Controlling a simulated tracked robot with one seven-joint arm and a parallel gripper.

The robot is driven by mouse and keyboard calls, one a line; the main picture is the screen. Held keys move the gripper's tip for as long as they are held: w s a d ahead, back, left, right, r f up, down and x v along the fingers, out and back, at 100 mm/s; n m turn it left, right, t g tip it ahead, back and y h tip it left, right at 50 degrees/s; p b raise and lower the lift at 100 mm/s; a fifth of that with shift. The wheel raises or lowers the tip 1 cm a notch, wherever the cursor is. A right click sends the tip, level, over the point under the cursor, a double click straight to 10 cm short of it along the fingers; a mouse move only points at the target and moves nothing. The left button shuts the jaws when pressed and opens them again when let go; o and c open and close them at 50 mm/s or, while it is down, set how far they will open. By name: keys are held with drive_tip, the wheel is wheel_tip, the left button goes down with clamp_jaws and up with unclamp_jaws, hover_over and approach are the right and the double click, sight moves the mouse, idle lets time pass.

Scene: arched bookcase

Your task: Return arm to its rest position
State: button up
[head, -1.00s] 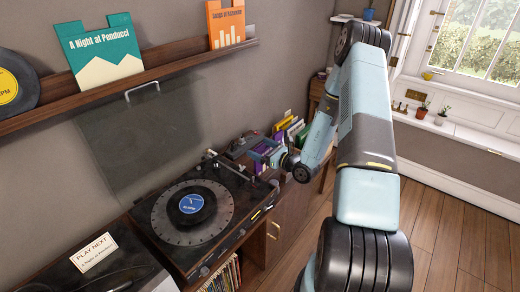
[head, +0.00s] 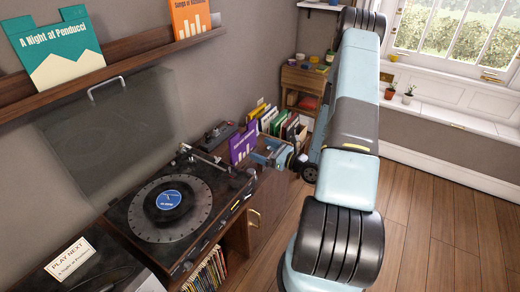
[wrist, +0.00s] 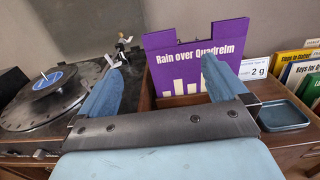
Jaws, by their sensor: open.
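My arm rises through the right half of the head view and bends down toward the record cabinet. My gripper (head: 268,152) is over the cabinet top, in front of a purple record sleeve (head: 243,144). In the wrist view my gripper (wrist: 160,85) shows two blue fingers spread wide apart with nothing held between them. The purple sleeve (wrist: 195,62), marked "Rain over Quadrelm", stands upright in a wooden bin beyond the fingers. I cannot tell the exact gap between fingers and sleeve.
A turntable (head: 170,205) with a blue-labelled record and raised clear lid (head: 110,125) stands left. A small blue tray (wrist: 283,115) lies right of the gripper. Several sleeves (head: 275,122) stand behind. A wall shelf (head: 110,68) holds sleeves. The wooden floor (head: 420,210) at right is clear.

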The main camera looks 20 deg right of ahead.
idle(0.4)
drive_tip(key=s+a+r+n+g+y, duration=0.1)
drive_tip(key=s+a+r+n+g, duration=0.4)
drive_tip(key=a+r+n+g, duration=0.35)
drive_tip(key=s+a+r+n+g+y, duration=0.1)
drive_tip(key=s+a+r+n+g, duration=0.45)
drive_tip(key=r+n, duration=0.5)
drive_tip(key=s+d+r+n+t+h, duration=0.2)
drive_tip(key=s+r+n+h, duration=0.3)
drive_tip(key=r, duration=0.4)
drive_tip(key=s+d+r+n+t+h, duration=0.3)
drive_tip(key=s+d+r+n+h, duration=0.1)
drive_tip(key=s+r+h, duration=0.3)
drive_tip(key=shift+s+r+n+h, duration=0.3)
drive_tip(key=shift+s+r+n, duration=0.1)
drive_tip(key=shift+s+r, duration=1.1)
drive_tip(key=shift+s+f, duration=0.1)
